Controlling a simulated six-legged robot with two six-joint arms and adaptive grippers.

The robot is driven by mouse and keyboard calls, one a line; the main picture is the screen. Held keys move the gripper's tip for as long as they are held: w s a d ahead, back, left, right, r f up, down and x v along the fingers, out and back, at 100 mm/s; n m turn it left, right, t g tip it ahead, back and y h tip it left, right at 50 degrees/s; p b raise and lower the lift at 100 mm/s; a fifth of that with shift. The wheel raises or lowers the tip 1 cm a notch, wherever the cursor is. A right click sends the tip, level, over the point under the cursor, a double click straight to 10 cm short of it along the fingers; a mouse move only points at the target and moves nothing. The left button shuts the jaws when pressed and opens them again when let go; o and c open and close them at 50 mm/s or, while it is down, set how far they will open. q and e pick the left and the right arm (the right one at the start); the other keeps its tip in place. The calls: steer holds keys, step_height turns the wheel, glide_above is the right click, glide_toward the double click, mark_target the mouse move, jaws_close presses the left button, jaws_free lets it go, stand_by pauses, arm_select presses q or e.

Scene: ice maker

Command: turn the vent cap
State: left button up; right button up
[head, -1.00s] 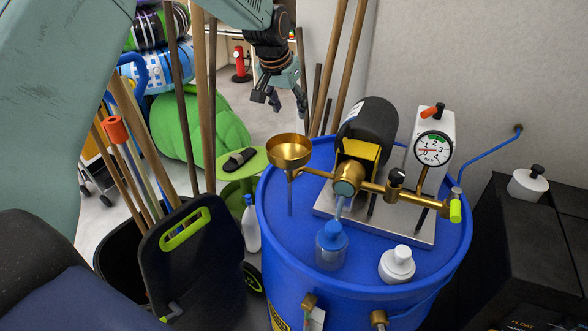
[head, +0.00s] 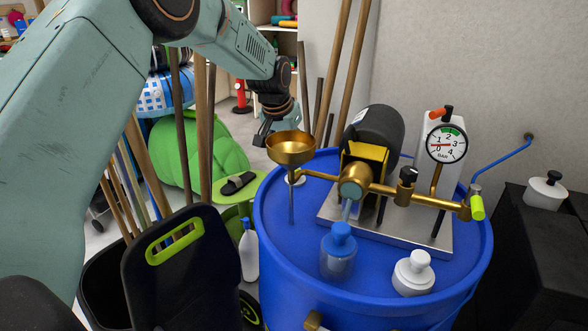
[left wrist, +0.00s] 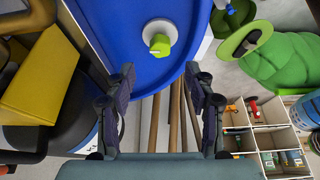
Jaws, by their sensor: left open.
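A white cap with a green knob (left wrist: 160,45) sits near the rim of the blue drum (left wrist: 105,18) in the left wrist view. In the head view, a white piece behind the brass funnel (head: 291,148) on the blue drum (head: 290,255) may be this cap, mostly hidden. Another white cap (head: 413,274) with a white knob is at the drum's front right. Which is the vent cap is not marked. My left gripper (left wrist: 160,74) is open and empty, with the green-knobbed cap ahead of its fingertips, apart from them. It also shows in the head view (head: 279,134) behind the funnel. My right gripper is out of view.
A motor and gauge assembly (head: 372,135) with brass pipes and a blue-topped bottle (head: 339,250) crowd the drum lid. Tall wooden poles (head: 345,70) stand behind it. A black box (head: 530,260) is at the right, a black cart (head: 185,270) at front left.

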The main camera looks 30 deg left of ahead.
arm_select(q)
steer(key=x, duration=0.6)
steer(key=shift+a+b, duration=0.1)
steer(key=shift+b, duration=0.2)
steer(key=shift+w+f, duration=0.15)
steer(key=shift+f, duration=0.25)
steer(key=shift+w, duration=0.1)
steer(key=shift+f, duration=0.1)
steer(key=shift+c, duration=0.3)
jaws_close()
